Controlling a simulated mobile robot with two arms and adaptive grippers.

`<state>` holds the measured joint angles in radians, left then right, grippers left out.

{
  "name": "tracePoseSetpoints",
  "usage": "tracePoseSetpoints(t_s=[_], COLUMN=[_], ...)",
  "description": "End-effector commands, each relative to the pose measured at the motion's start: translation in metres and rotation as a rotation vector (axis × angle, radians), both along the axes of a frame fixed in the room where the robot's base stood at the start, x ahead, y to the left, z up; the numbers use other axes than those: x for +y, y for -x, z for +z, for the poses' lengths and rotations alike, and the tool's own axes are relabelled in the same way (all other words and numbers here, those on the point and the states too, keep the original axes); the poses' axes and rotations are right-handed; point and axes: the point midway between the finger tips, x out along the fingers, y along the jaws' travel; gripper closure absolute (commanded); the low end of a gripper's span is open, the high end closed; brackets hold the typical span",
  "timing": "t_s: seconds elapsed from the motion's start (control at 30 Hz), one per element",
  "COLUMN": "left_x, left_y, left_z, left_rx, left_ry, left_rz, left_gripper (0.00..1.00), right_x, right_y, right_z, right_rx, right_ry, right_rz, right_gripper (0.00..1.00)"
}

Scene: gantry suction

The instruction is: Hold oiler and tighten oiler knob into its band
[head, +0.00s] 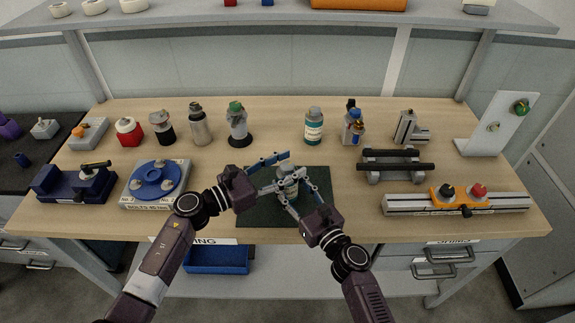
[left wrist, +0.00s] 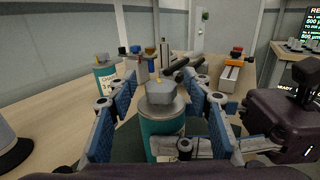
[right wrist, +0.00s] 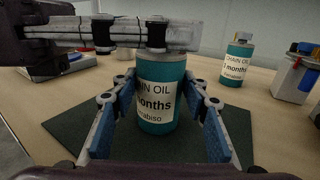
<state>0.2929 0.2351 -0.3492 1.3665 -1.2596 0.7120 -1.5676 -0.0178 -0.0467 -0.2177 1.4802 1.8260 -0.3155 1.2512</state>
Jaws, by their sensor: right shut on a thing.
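The oiler (head: 288,187) is a teal bottle with a white label and stands upright on a dark green mat (head: 255,212). Its label reads "CHAIN OIL" in the right wrist view (right wrist: 157,105). My right gripper (head: 287,191) is shut on the bottle's body from the front right. The grey oiler knob (left wrist: 163,95) sits on top of the bottle. My left gripper (left wrist: 161,110) is open, with a blue-padded finger on each side of the knob and visible gaps. How far the knob is seated in its band cannot be told.
A second teal bottle (head: 313,131) stands behind the mat. Several other bottles and a blue round fixture (head: 156,178) stand to the left. A roller stand (head: 395,165) and a grey rail with knobs (head: 455,202) are to the right.

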Motion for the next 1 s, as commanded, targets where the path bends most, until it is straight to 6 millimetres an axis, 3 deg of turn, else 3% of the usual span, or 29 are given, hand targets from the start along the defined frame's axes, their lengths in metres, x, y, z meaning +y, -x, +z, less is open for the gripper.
tracePoseSetpoints(t_s=[0.07, 0.37, 1.0], left_x=[0.0003, 0.0005, 0.0010], left_y=[0.0002, 0.0002, 0.0002], left_z=[0.0000, -0.0001, -0.0006], left_rx=[0.000, 0.000, 0.001], left_ry=[0.000, 0.000, -0.001], left_rz=[0.000, 0.000, -0.196], left_gripper=[0.63, 0.96, 0.97], right_x=[0.0000, -0.0001, 0.0000], right_y=[-0.0002, -0.0003, -0.0002], right_z=[0.0006, 0.0006, 0.0008], right_rx=[-0.001, -0.001, -0.001], right_ry=[0.000, 0.000, 0.000], right_rz=[0.000, 0.000, 0.000], right_gripper=[1.00, 1.00, 1.00])
